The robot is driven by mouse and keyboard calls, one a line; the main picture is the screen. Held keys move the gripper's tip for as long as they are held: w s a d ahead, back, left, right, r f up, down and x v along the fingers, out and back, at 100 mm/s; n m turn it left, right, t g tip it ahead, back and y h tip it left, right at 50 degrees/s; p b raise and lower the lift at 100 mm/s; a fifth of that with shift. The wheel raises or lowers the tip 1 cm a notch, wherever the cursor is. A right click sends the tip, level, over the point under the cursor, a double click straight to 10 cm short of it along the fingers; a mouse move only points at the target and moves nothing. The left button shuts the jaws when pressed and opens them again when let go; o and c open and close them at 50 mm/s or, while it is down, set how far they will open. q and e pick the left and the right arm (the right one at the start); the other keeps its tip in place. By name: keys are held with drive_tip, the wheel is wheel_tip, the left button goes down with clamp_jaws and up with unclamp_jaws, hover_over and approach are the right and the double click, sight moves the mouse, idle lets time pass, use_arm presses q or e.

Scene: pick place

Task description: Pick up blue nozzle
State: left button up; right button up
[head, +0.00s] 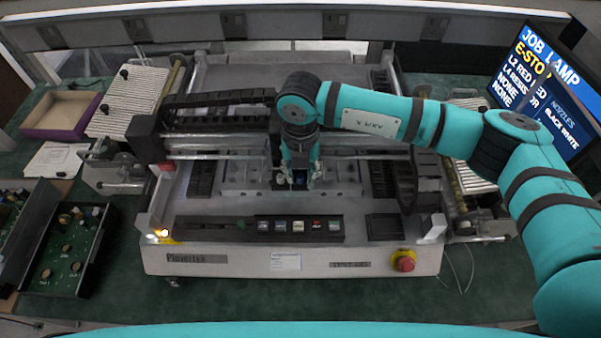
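My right arm reaches in from the right, and its gripper (297,184) points down over the middle of the machine bed (345,184). Small light and bluish parts show at its fingertips, but they are too small to tell whether the blue nozzle is among them. I cannot tell whether the fingers are open or shut. In front of the gripper, a dark strip (210,229) on the machine carries a row of several small light squares, one with a red mark. I cannot make out the blue nozzle for certain. My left gripper is not in view.
The machine's gantry beam (220,146) crosses behind the gripper. A red emergency button (403,261) sits at the machine's front right. A monitor (545,85) stands at the right. A cardboard tray (62,114) and circuit boards (67,250) lie on the left.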

drive_tip(key=c, duration=0.5)
drive_tip(key=shift+c, duration=0.2)
